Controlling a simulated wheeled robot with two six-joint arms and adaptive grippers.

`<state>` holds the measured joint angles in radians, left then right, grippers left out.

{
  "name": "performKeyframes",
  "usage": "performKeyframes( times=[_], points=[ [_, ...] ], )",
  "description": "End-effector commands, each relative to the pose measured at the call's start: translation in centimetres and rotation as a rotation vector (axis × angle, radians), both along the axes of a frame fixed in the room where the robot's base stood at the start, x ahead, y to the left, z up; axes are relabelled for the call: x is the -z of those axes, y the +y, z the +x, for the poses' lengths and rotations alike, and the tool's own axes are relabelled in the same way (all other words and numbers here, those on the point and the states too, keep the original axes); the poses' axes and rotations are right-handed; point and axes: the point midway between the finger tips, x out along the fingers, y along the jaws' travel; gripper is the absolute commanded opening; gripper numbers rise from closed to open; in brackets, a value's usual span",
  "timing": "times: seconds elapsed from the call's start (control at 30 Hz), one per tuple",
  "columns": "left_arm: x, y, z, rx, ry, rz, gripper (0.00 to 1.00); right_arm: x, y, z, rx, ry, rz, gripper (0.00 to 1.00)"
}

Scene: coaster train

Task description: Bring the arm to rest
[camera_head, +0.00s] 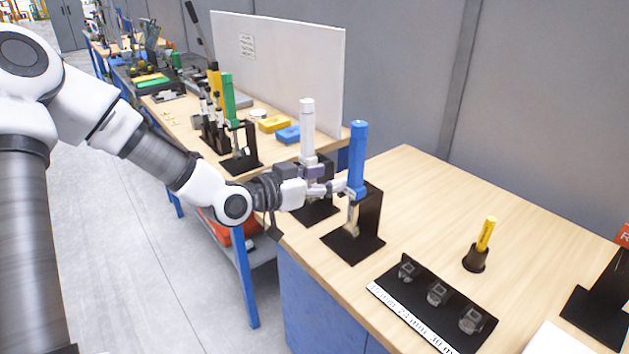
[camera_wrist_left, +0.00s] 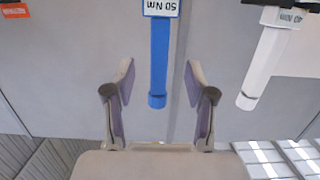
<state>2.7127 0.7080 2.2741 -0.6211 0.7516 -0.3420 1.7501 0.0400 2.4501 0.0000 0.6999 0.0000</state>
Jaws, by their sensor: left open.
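My left gripper (camera_head: 337,187) reaches in from the left, close to a blue-handled tool (camera_head: 358,155). The tool stands upright in a black holder (camera_head: 368,215) at the table's near left corner. In the left wrist view my left gripper (camera_wrist_left: 159,78) has its two fingers apart. The blue handle (camera_wrist_left: 159,60), with a 50 Nm label, shows in the gap between them, and neither finger visibly touches it. A white-handled tool (camera_head: 307,118) stands behind my gripper; it also shows at the right of the wrist view (camera_wrist_left: 262,65). My right gripper is in neither view.
Open floor (camera_head: 130,250) lies left.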

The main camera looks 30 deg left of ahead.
Motion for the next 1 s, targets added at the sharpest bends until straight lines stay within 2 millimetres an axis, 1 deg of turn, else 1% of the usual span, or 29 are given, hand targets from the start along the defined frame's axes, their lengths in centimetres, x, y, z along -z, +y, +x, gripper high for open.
performKeyframes(
  times=[0.03, 0.1, 0.23, 0.33, 0.5, 0.57, 0.63, 0.67, 0.77, 0.8, 0.87, 0.9, 0.97, 1.0],
  points=[
    [-0.3, 0.2, -1.0, 0.001, -0.003, -0.011, 0.55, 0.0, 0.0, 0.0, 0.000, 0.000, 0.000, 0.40],
    [-0.5, 0.8, -1.8, -0.006, -0.002, -0.008, 0.55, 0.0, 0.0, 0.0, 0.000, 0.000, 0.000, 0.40],
    [-0.6, 1.1, -3.0, -0.001, -0.001, -0.004, 0.55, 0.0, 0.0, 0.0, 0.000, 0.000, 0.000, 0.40],
    [-0.7, 1.1, -3.3, 0.003, 0.000, -0.002, 0.55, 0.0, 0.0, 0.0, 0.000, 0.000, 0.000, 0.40],
    [-0.6, 1.1, -3.4, 0.004, 0.001, 0.001, 0.55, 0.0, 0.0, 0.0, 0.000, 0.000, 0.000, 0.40],
    [0.1, 1.1, -3.4, 0.004, 0.014, 0.000, 0.55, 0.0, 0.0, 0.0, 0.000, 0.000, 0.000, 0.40],
    [2.2, 0.9, -3.5, 0.008, 0.059, 0.012, 0.55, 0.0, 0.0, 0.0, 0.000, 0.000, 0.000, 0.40],
    [3.7, 0.7, -3.6, 0.014, 0.093, 0.028, 0.55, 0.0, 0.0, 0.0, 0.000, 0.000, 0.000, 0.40],
    [10.6, -0.7, -4.9, 0.058, 0.252, 0.117, 0.55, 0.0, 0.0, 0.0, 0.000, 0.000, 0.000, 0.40],
    [14.0, -1.4, -5.9, 0.082, 0.333, 0.158, 0.55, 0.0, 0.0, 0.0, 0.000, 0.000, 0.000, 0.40],
    [18.8, -2.5, -7.9, 0.117, 0.456, 0.217, 0.55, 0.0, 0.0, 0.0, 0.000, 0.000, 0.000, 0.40],
    [21.9, -3.1, -9.5, 0.137, 0.540, 0.247, 0.55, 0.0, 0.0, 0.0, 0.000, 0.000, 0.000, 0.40],
    [26.1, -4.0, -12.3, 0.160, 0.666, 0.285, 0.55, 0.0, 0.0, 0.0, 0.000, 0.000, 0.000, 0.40],
    [28.7, -4.6, -14.4, 0.170, 0.750, 0.304, 0.55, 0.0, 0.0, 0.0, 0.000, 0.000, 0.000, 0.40]
  ],
)
